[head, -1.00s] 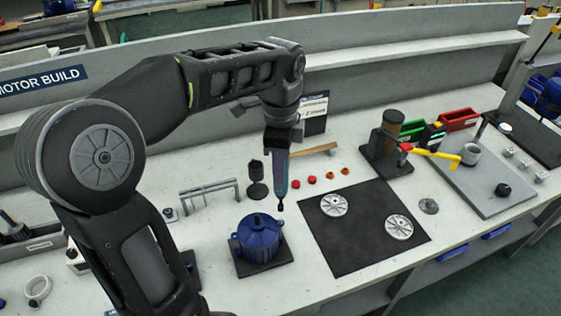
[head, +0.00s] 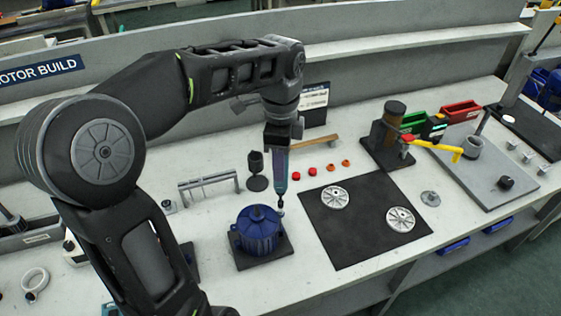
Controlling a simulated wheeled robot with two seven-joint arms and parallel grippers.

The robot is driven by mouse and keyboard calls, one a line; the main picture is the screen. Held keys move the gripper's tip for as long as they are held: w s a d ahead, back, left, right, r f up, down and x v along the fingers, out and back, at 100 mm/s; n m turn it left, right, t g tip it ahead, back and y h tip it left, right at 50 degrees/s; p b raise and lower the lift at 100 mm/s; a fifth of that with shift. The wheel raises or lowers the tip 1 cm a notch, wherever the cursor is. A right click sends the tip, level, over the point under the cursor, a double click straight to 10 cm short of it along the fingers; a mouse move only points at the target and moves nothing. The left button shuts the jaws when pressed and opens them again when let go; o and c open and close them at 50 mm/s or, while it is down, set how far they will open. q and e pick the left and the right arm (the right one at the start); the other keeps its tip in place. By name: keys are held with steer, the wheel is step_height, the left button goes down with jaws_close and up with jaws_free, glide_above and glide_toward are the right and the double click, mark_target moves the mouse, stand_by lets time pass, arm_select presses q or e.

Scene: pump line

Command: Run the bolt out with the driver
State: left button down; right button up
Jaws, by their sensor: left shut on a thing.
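My left gripper (head: 278,137) is shut on the driver (head: 280,170), a slim tool with a blue-grey body and a dark bit pointing down. The driver is nearly upright. Its tip is at the right rear edge of the blue pump housing (head: 257,236), where a small pale spot shows just below the bit. That spot may be the bolt, but it is too small to tell, and so is whether the bit touches it. The housing stands on a dark square base (head: 262,263). My right gripper is not in view.
A black mat (head: 355,243) with two silver discs (head: 335,197) (head: 400,219) lies right of the housing. A grey rack (head: 208,186) and a dark stand (head: 256,171) are behind it. Small red caps (head: 296,177) lie further back. A black block (head: 387,152) stands at right.

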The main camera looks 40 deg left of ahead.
arm_select(q)
steer(key=shift+f+b, duration=0.65)
steer(key=shift+f, duration=0.2)
stand_by(1.0)
steer(key=shift+s+f, duration=0.1)
steer(key=shift+s, duration=0.1)
stand_by(1.3)
steer(key=shift+p, duration=0.45)
stand_by(0.7)
steer(key=shift+r+p, duration=0.55)
steer(key=shift+r, duration=0.1)
steer(key=shift+w+r+p, duration=0.15)
steer(key=shift+r+p, duration=0.95)
steer(key=shift+r, duration=1)
